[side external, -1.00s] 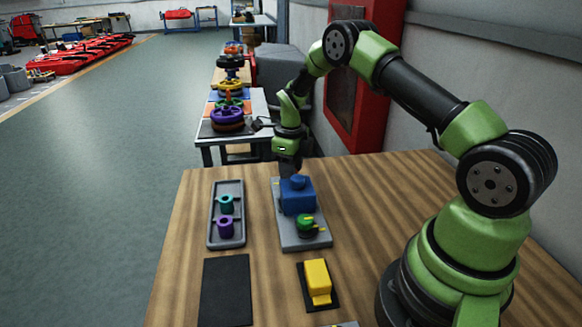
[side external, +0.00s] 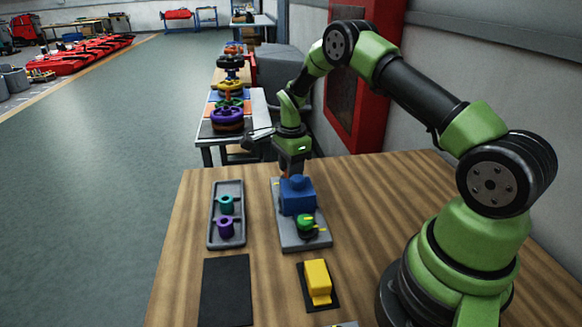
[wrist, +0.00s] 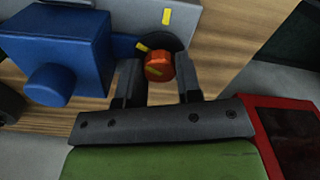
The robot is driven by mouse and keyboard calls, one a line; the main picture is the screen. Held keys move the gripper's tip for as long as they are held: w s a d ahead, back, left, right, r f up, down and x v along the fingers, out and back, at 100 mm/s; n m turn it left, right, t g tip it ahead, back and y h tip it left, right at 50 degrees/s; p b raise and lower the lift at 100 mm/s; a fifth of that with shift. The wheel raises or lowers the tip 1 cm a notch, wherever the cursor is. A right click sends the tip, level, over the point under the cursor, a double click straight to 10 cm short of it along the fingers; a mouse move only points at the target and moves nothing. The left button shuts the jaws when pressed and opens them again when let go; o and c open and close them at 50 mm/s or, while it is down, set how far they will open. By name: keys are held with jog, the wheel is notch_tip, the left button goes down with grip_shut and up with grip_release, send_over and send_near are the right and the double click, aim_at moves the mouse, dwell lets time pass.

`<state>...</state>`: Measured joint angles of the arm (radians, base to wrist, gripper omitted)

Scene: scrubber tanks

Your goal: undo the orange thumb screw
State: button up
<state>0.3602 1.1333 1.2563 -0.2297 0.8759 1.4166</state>
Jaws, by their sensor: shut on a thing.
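The orange thumb screw (wrist: 158,66) sits at a dark round seat beside the blue block in the wrist view, with a yellow mark on its face. My gripper (wrist: 158,80) has one finger on each side of it and is shut on it. In the side view my gripper (side external: 291,168) points down just behind the blue block (side external: 297,196), and only a sliver of orange shows there. The block, with its round blue knob (wrist: 48,84), stands on the grey base plate (side external: 303,242).
A green knob (side external: 305,223) with yellow marks is at the plate's near end. A grey tray (side external: 226,242) holds a teal and a purple collar. A black pad (side external: 226,290) and a yellow block (side external: 318,280) lie nearer. A red cabinet (side external: 365,75) is on the wall behind.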

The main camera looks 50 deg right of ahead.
jog(key=n, duration=0.4)
jog(key=shift+f+n, duration=0.1)
jog(key=shift+n, duration=0.2)
jog(key=n, duration=0.5)
jog(key=shift+n, duration=0.3)
jog(key=n, duration=1)
jog(key=shift+n, duration=0.4)
jog(key=n, duration=1)
jog(key=shift+s, duration=0.1)
jog(key=n, duration=0.5)
jog(key=shift+n, duration=2.5)
